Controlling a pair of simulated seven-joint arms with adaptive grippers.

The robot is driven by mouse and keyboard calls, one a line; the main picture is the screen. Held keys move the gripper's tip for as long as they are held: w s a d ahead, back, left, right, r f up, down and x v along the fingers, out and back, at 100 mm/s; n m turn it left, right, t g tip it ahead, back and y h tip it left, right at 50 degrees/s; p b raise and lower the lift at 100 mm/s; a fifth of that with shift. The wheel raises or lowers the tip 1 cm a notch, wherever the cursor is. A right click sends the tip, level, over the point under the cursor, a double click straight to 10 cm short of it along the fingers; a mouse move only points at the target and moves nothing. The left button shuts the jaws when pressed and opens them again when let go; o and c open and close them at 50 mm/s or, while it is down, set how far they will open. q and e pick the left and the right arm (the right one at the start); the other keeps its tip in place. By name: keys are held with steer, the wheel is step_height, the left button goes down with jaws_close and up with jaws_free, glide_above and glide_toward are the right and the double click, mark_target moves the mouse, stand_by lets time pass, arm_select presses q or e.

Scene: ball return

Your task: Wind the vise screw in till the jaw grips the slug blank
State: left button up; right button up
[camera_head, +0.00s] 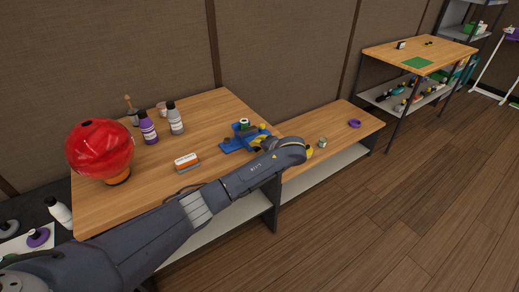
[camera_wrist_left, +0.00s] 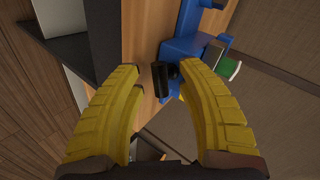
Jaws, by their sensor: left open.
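The blue vise (camera_head: 240,141) stands on the wooden bench top, near its right end. In the left wrist view the vise (camera_wrist_left: 187,47) fills the upper middle, with a dark handle (camera_wrist_left: 161,80) at its near end. A small green-and-white piece, perhaps the slug blank (camera_wrist_left: 230,69), shows beside the vise body; I cannot tell whether the jaw touches it. My left gripper (camera_wrist_left: 158,66) has its yellow fingers spread, with the handle between the fingertips and no visible grip on it. In the head view my left arm hides most of this gripper (camera_head: 263,142). My right gripper is not in view.
A red ball (camera_head: 99,149), a purple bottle (camera_head: 147,127), a grey bottle (camera_head: 175,118) and an orange-and-white box (camera_head: 186,162) stand on the bench (camera_head: 213,108). A lower bench (camera_head: 341,119) to the right holds a purple ring (camera_head: 354,124) and a small can (camera_head: 322,142).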

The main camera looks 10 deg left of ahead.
arm_select(q)
steer(key=shift+o, duration=0.3)
jaws_close()
stand_by(0.4)
steer(key=shift+f+m+g+y, duration=0.1)
steer(key=shift+m+g+y, duration=0.6)
steer(key=shift+m+g, duration=0.1)
steer(key=shift+w+m+g+y, duration=0.1)
steer(key=shift+m+g+y, duration=0.6)
steer(key=shift+m+y, duration=0.3)
steer(key=shift+c, duration=0.3)
jaws_free()
